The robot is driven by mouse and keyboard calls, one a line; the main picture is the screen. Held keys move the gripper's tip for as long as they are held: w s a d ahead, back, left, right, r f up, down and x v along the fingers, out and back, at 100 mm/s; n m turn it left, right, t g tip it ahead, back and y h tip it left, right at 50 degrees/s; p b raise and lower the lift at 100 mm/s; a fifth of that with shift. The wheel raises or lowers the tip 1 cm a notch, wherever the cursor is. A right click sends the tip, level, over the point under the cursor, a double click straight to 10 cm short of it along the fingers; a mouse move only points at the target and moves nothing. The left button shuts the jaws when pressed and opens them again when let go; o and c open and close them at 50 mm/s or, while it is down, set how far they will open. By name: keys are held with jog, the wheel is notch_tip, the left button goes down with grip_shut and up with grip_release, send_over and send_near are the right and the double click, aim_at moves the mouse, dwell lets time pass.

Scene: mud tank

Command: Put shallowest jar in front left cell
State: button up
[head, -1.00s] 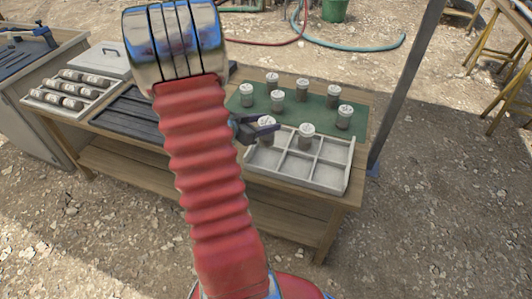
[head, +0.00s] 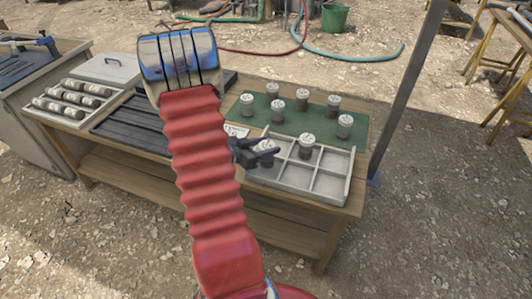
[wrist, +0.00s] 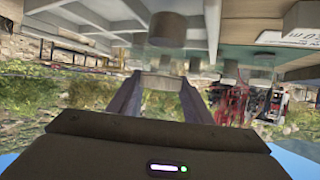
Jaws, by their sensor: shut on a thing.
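My gripper (head: 262,154) is shut on a grey jar with a pale lid (head: 266,147). In the wrist view the held jar (wrist: 160,82) sits between the two fingers. It is at the left column of the white tray (head: 322,196), near the front left cell; I cannot tell whether it touches the cell floor. Another jar (head: 306,147) stands in the tray's back middle cell. Several similar jars, such as one at the left (head: 247,104) and one at the right (head: 344,125), stand on the green mat (head: 318,120) behind the tray.
A white card (head: 236,131) lies left of the mat. A dark ribbed tray (head: 130,125), a rack of lying sample tubes (head: 70,100) and a grey lidded box (head: 106,69) are to the left. A metal post (head: 405,90) rises at the table's right end.

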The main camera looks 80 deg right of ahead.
jog(key=shift+f, duration=1.55)
jog(key=o, duration=1.4)
jog(key=shift+f, duration=0.1)
jog(key=v, duration=1.2)
jog(key=shift+w+d+r, duration=0.1)
jog(key=shift+w+r, duration=0.05)
jog(key=shift+r, duration=0.1)
